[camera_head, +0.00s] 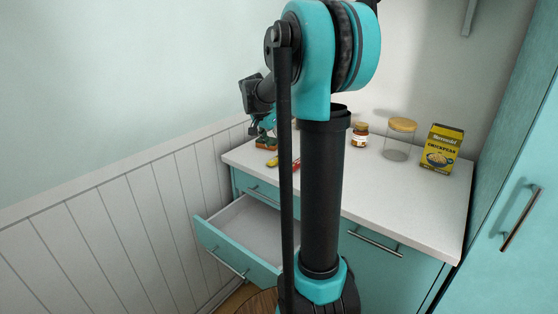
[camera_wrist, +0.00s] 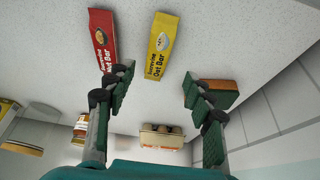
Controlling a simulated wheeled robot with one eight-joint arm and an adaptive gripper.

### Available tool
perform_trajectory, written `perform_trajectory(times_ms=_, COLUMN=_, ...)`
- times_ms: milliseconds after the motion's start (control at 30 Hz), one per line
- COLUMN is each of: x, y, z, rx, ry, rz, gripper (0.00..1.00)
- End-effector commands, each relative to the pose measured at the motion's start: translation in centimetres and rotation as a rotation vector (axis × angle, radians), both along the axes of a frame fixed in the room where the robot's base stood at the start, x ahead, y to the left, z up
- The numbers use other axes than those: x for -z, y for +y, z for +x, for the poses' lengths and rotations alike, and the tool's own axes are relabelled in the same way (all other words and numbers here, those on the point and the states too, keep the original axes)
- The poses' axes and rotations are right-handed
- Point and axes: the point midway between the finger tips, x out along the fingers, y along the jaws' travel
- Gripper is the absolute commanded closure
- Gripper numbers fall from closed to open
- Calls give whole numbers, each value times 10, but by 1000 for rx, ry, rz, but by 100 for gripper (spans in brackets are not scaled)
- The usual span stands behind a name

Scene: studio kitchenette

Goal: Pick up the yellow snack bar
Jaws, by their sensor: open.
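The yellow snack bar (camera_wrist: 162,46) lies flat on the white counter in the wrist view, beyond my fingertips and roughly in line with the gap between them. It also shows small in the head view (camera_head: 271,162). A red bar (camera_wrist: 103,38) lies to its left in the wrist view, with a clear strip of counter between them. My gripper (camera_wrist: 155,84) is open, with nothing between its fingers. In the head view my gripper (camera_head: 267,126) is near the counter's left end, partly hidden by my arm.
A green and brown sponge-like block (camera_wrist: 220,93) is beside the right finger. A jar (camera_head: 360,134), a glass canister with a wooden lid (camera_head: 400,140) and a yellow box (camera_head: 440,150) stand along the back. An open drawer (camera_head: 240,238) juts out below the counter (camera_head: 400,200). A wall borders the left.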

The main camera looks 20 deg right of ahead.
Motion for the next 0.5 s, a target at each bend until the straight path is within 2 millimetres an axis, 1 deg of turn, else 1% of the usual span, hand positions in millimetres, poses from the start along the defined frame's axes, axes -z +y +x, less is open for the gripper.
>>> perform_trajectory(times_ms=133, x=14, y=-3, z=0, rx=1, ry=0, rz=0, gripper=47)
perform_trajectory(times_ms=300, x=38, y=-9, z=1, rx=1, ry=0, rz=0, gripper=47)
perform_trajectory(times_ms=400, x=47, y=-12, z=3, rx=0, ry=-1, rz=0, gripper=47)
perform_trajectory(times_ms=500, x=51, y=-14, z=3, rx=0, ry=-1, rz=0, gripper=47)
